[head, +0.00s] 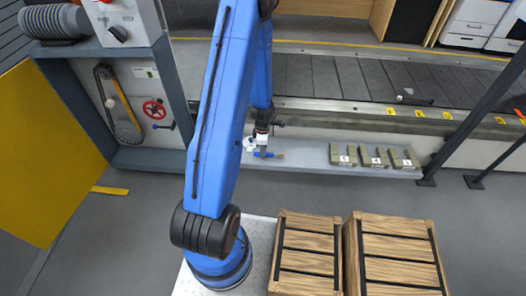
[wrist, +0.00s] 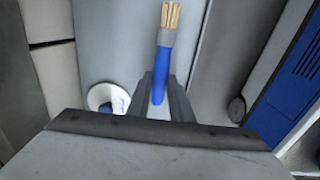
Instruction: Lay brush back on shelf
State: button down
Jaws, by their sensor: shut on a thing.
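The brush has a blue handle, a grey band and pale bristles. In the wrist view the brush (wrist: 164,45) sticks out from between the fingers of my gripper (wrist: 161,88), bristles pointing away. My gripper is shut on its blue handle. In the head view my gripper (head: 262,149) is over the left part of the grey shelf (head: 305,165), with the brush (head: 268,155) lying sideways under it, bristles to the right. I cannot tell whether the brush touches the shelf.
A white round thing (wrist: 105,98) is left of the fingers in the wrist view. Several green-grey numbered blocks (head: 375,157) stand on the right of the shelf. The slat conveyor (head: 340,80) runs behind. Wooden crates (head: 308,250) stand in front. Shelf between brush and blocks is clear.

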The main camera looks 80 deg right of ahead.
jog(key=shift+f, duration=0.35)
jog(key=c, duration=1.5)
grip_release()
notch_tip(320, 180, up, 17)
jog(key=shift+r, duration=0.15)
jog(key=shift+w, duration=0.1)
